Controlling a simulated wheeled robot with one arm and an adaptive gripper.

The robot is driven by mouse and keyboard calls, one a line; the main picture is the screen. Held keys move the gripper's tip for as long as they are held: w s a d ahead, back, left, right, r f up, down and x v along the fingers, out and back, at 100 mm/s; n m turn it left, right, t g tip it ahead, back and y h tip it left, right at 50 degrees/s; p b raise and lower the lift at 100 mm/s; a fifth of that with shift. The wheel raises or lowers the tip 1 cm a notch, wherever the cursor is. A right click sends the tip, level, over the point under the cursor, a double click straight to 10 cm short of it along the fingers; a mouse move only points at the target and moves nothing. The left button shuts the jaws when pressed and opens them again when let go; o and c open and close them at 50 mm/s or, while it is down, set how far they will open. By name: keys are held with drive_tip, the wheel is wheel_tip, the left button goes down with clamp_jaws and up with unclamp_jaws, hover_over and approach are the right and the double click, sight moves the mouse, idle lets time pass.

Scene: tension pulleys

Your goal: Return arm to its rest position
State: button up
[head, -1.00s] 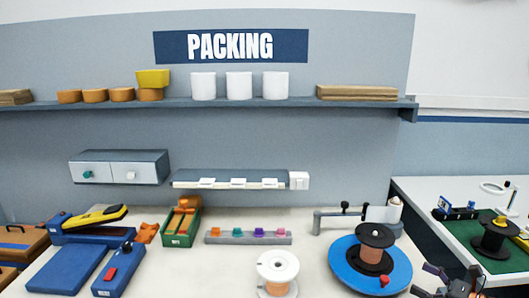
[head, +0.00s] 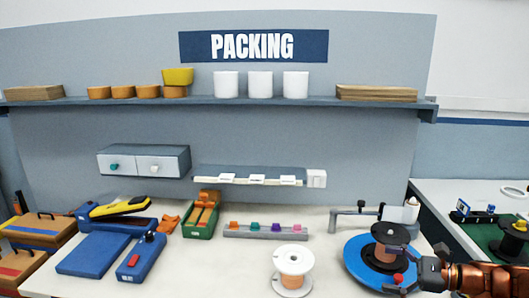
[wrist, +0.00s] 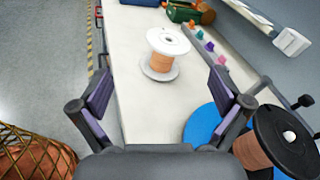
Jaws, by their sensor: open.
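My gripper (head: 408,268) is at the lower right of the head view, in front of the blue turntable. In the wrist view my gripper (wrist: 160,98) shows its two purple-padded fingers spread wide, with nothing between them at the tips. A white spool with copper wire (head: 293,268) stands upright on the table, left of my gripper; the wrist view shows this spool (wrist: 162,55) beyond the fingers. A black spool with copper wire (head: 388,245) sits on the blue turntable (head: 354,262). My gripper's tip overlaps the turntable's right side in the head view; I cannot tell whether they touch.
A grey bracket arm (head: 345,213) rises behind the turntable. A rack with coloured clips (head: 265,231), a green box (head: 200,222) and a blue scale (head: 95,254) stand on the white table. A second bench (head: 450,190) is at the right. Floor (wrist: 40,60) is clear left of the table.

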drive_tip(key=s+a+r+n+g+h, duration=0.1)
drive_tip(key=s+a+n+g+h, duration=0.25)
drive_tip(key=s+a+n, duration=0.5)
drive_tip(key=s+a+r+n+g+h, duration=0.25)
drive_tip(key=s+a+g, duration=0.3)
drive_tip(key=a, duration=0.55)
drive_tip(key=s+d+f+n+h, duration=0.2)
drive_tip(key=s+d+n+h, duration=0.1)
drive_tip(key=s, duration=0.6)
drive_tip(key=s+d+f+n+h, duration=0.2)
drive_tip(key=s+n+h, duration=0.3)
drive_tip(key=s, duration=0.4)
drive_tip(key=shift+s+d+f+n+h, duration=0.25)
drive_tip(key=shift+d+f+n+h, duration=0.2)
drive_tip(key=shift+d, duration=0.2)
